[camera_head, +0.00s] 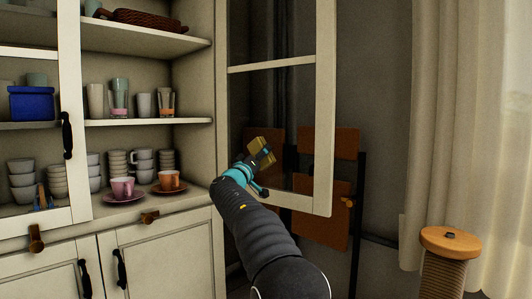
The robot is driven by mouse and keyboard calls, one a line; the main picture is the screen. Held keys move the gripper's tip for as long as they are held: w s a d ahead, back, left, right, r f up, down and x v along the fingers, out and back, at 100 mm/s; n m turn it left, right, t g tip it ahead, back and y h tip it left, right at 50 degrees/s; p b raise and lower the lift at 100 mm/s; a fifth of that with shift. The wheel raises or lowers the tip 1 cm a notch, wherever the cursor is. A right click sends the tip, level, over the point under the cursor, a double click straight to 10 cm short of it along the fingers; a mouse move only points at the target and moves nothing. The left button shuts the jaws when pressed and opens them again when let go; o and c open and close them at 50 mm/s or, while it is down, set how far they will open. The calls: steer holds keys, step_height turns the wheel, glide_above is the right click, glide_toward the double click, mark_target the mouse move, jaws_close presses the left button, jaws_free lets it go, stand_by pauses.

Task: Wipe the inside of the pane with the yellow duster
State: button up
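The white cabinet's right door (325,110) stands swung open, with its glass pane (270,95) facing me. The pane is see-through, and dark wall and brown panels show behind it. The yellow duster (257,146) is a small yellow block at the end of my arm, in front of the lower pane. My gripper (263,156) looks shut on the duster; its fingers are small and partly hidden. I cannot tell whether the duster touches the glass.
Open shelves hold cups, glasses, stacked bowls and a blue box (31,103). A pink cup (122,188) and an orange cup (169,180) stand on saucers near the shelf edge. A wooden-topped post (450,241) and curtain (440,130) are at right.

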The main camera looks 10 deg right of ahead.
mark_target(249, 151)
steer(key=shift+w+a+r+p, duration=0.1)
steer(key=shift+w+a+p, duration=0.45)
steer(key=shift+w, duration=0.1)
steer(key=shift+w+a, duration=0.1)
steer(key=shift+f+b, duration=0.2)
steer(key=shift+b, duration=0.15)
steer(key=w+a+p, duration=0.1)
steer(key=a+p, duration=0.1)
steer(key=shift+w+r+p, duration=0.2)
steer(key=shift+w+p, duration=0.1)
steer(key=shift+w, duration=0.05)
steer(key=shift+w+a+f, duration=0.15)
steer(key=shift+w, duration=0.1)
